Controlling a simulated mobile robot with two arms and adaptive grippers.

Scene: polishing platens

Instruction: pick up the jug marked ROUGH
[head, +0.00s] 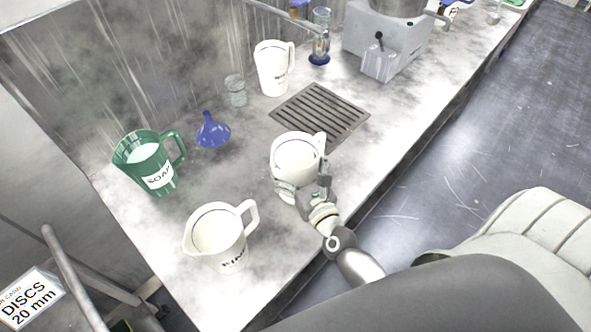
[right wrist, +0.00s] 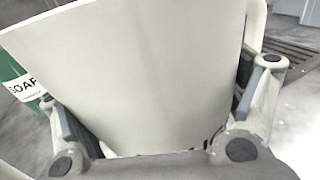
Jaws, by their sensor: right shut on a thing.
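A white jug (head: 293,155) stands near the middle of the worktop, with its handle at the upper right. My right gripper (head: 305,192) is shut on this white jug from the near side. In the right wrist view the jug's wall (right wrist: 150,75) fills the space between the two fingers. No marking shows on the held jug, so I cannot read whether it is ROUGH. I cannot tell whether it is clear of the worktop. A second white jug (head: 215,232) at the front has a partly legible dark label. A third white jug (head: 270,72) stands at the back. My left gripper is out of view.
A green SOAP jug (head: 143,160) and a blue funnel (head: 211,132) are to the left. A glass beaker (head: 236,91) stands near the wall. A drain grate (head: 335,104) lies behind the held jug. A grey machine (head: 385,40) is at the back right.

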